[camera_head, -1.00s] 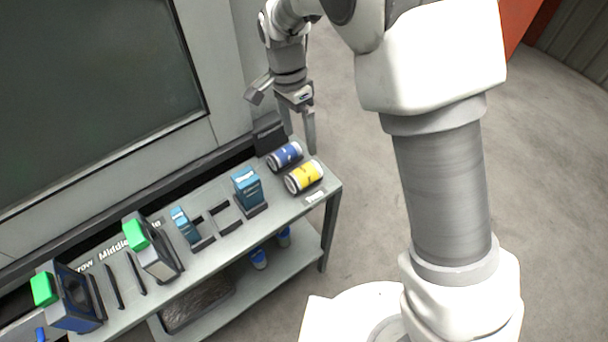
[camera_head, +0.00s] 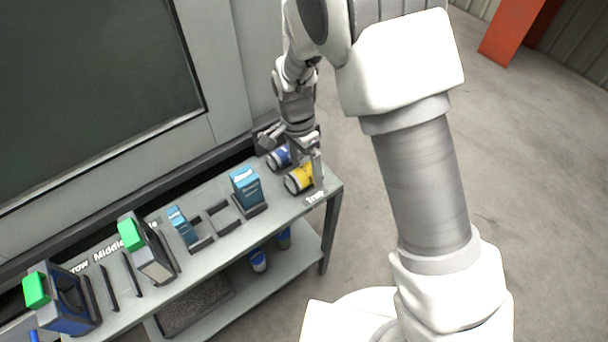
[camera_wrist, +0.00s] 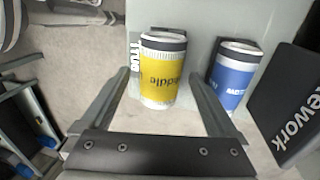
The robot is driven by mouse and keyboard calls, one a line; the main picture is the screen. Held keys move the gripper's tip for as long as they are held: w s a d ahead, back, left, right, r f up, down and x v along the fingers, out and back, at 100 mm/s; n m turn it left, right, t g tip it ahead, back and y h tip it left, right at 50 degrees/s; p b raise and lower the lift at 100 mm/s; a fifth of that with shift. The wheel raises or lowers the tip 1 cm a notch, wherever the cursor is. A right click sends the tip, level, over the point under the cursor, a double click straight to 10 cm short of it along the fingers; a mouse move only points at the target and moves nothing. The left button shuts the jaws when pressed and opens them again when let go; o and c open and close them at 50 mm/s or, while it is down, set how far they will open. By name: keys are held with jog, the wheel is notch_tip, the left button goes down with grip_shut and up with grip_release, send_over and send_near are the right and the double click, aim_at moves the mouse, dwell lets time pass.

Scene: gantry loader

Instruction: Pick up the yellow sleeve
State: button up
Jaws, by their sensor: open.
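The yellow sleeve (camera_head: 299,179) lies on its side at the right end of the bench top. It has a yellow band with dark lettering between white and dark ends. In the wrist view the yellow sleeve (camera_wrist: 160,72) sits between the two open fingers, with a gap on each side. My gripper (camera_head: 304,172) is over it in the head view and hides part of it. My gripper (camera_wrist: 155,105) is open and empty in the wrist view. Whether the fingers reach down beside the sleeve is hard to tell.
A blue sleeve (camera_wrist: 233,78) lies close beside the yellow one, just outside the right finger. A dark box marked "rework" (camera_wrist: 290,105) stands further right. Blue boxes (camera_head: 246,187) and green-topped holders (camera_head: 147,248) stand along the bench (camera_head: 228,238). A large dark panel (camera_head: 90,95) rises behind.

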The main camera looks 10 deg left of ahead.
jog(key=shift+c, duration=0.2)
grip_shut()
jog(key=shift+r, duration=0.1)
